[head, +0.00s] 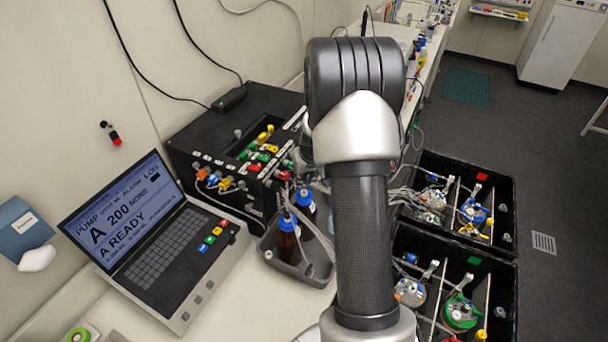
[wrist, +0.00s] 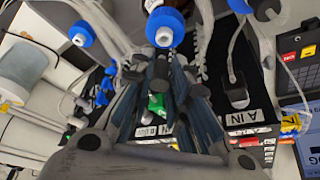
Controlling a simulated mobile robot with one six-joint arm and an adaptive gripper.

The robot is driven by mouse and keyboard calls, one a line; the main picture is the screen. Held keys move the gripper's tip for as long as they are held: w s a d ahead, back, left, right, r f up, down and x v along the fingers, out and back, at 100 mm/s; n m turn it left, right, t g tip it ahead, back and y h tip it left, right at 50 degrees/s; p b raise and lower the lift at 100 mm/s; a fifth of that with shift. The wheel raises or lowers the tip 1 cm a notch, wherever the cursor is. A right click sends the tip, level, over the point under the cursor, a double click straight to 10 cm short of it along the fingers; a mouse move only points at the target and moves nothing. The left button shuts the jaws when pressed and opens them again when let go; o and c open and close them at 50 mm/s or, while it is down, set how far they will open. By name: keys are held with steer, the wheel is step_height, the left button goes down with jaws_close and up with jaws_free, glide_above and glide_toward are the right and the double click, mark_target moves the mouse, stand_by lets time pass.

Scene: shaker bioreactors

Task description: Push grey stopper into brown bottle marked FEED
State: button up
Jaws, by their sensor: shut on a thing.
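My gripper (wrist: 168,68) shows in the wrist view with its dark fingers drawn together at the tips. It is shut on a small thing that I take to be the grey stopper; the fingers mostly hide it. Just beyond the tips is a bottle top with a blue cap (wrist: 164,20) and a grey centre. I cannot tell whether the held piece touches it. In the head view my arm hides the gripper. Two brown bottles with blue caps, one in front (head: 287,240) and one behind (head: 306,207), stand in a grey tray (head: 297,268). No FEED mark is readable.
A second blue cap (wrist: 80,34) is at the upper left of the wrist view, among pale tubes. A laptop-like console (head: 160,245) and a black pump box (head: 215,140) flank the tray. Black boxes with vessels (head: 460,305) stand at right.

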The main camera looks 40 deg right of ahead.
mark_target(303, 190)
step_height(303, 190, down, 2)
steer(key=shift+f+b, duration=0.2)
steer(key=shift+b, duration=0.4)
steer(key=shift+b, duration=0.55)
stand_by(0.6)
steer(key=shift+f+b, duration=1.05)
steer(key=shift+b, duration=0.3)
stand_by(1.1)
steer(key=o, duration=0.8)
steer(key=v, duration=1.2)
steer(key=shift+s, duration=0.15)
